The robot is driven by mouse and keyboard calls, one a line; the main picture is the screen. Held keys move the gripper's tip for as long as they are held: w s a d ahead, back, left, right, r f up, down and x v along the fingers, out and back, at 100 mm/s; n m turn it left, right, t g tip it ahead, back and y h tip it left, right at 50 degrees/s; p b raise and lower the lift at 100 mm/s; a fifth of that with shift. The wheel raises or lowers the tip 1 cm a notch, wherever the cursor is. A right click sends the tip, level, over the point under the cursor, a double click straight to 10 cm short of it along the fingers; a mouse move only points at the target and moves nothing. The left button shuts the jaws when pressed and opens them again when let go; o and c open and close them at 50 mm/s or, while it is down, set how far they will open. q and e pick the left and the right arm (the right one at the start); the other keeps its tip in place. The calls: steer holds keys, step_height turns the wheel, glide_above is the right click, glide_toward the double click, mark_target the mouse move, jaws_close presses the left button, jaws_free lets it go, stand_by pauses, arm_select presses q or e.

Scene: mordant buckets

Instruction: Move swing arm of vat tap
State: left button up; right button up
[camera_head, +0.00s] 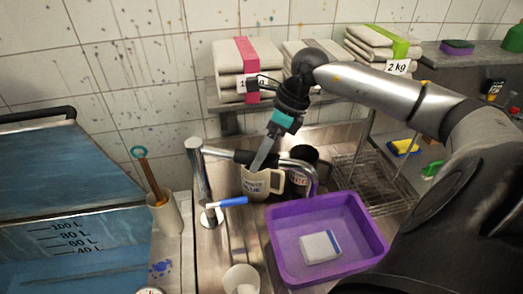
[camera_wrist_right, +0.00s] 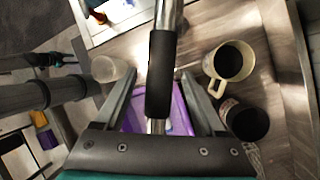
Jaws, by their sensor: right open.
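The vat tap is a steel post (camera_head: 200,180) with a blue lever (camera_head: 234,201) low on its right side. Its swing arm (camera_head: 295,164) reaches right from the top of the post and bends down at its far end. A black sleeve (camera_wrist_right: 160,75) covers part of the swing arm. My right gripper (camera_head: 262,158) comes down over the swing arm. In the right wrist view its open fingers (camera_wrist_right: 160,88) stand on either side of the sleeve, with a visible gap at each side. My left gripper is out of view.
A purple tub (camera_head: 375,240) with a white-and-blue block (camera_head: 320,247) stands front right of the tap. A cream mug (camera_head: 257,184) and a dark mug (camera_head: 300,182) stand behind, close below the swing arm. A white cup (camera_head: 242,280) stands in front. A blue vat (camera_head: 60,190) fills the left.

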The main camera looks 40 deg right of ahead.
jaws_close()
stand_by(0.6)
stand_by(0.8)
